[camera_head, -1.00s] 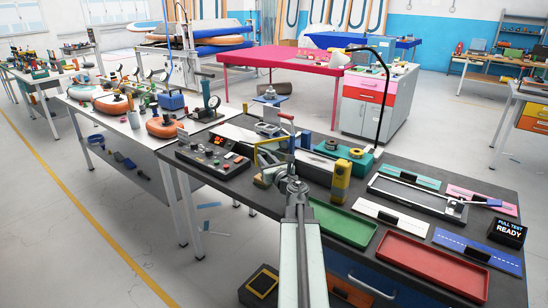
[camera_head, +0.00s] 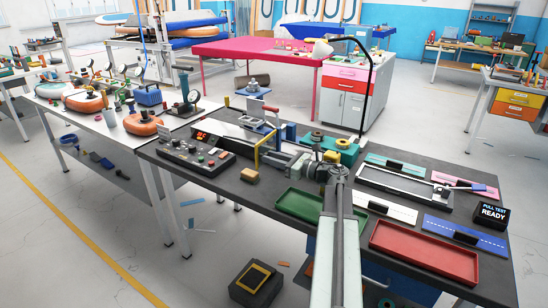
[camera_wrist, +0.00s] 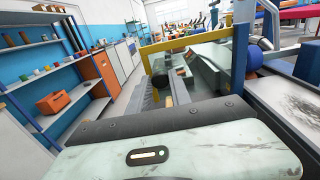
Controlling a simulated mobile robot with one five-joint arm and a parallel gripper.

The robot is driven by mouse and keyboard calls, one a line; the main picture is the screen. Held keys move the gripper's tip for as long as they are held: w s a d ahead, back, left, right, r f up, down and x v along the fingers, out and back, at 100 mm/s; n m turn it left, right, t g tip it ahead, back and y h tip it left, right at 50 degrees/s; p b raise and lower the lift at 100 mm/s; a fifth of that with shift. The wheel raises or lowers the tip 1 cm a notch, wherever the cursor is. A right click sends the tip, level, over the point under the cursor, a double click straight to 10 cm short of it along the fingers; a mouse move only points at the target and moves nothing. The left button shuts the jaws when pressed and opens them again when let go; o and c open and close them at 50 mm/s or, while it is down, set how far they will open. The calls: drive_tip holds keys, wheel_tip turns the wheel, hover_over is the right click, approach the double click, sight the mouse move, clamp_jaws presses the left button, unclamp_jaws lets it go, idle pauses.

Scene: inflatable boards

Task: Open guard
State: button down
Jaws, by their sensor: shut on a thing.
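The guard is a clear panel with a yellow bar frame (camera_head: 262,142), standing at the press fixture on the dark bench behind the control box. In the wrist view its yellow bar (camera_wrist: 190,42) crosses the upper middle, with the clear panel below it. My gripper (camera_head: 274,158) reaches left from my arm's end and meets the yellow frame. It is shut on the guard's yellow bar; the exact contact at the fingertips is small and partly hidden. In the wrist view my gripper's pale housing fills the bottom.
A control box (camera_head: 195,150) with buttons sits left of the guard. A tan block (camera_head: 250,175) lies in front. A green tray (camera_head: 300,205) and red tray (camera_head: 424,250) lie on the right. A lamp (camera_head: 363,85) rises behind. A dark box (camera_head: 257,283) stands on the floor.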

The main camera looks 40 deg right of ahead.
drive_tip(key=shift+w+d+r, duration=0.1)
drive_tip(key=shift+w+d, duration=0.05)
drive_tip(key=shift+w, duration=0.05)
drive_tip(key=c, duration=1.2)
unclamp_jaws()
drive_tip(key=shift+c, duration=0.2)
drive_tip(key=shift+o, duration=0.3)
drive_tip(key=shift+w, duration=0.1)
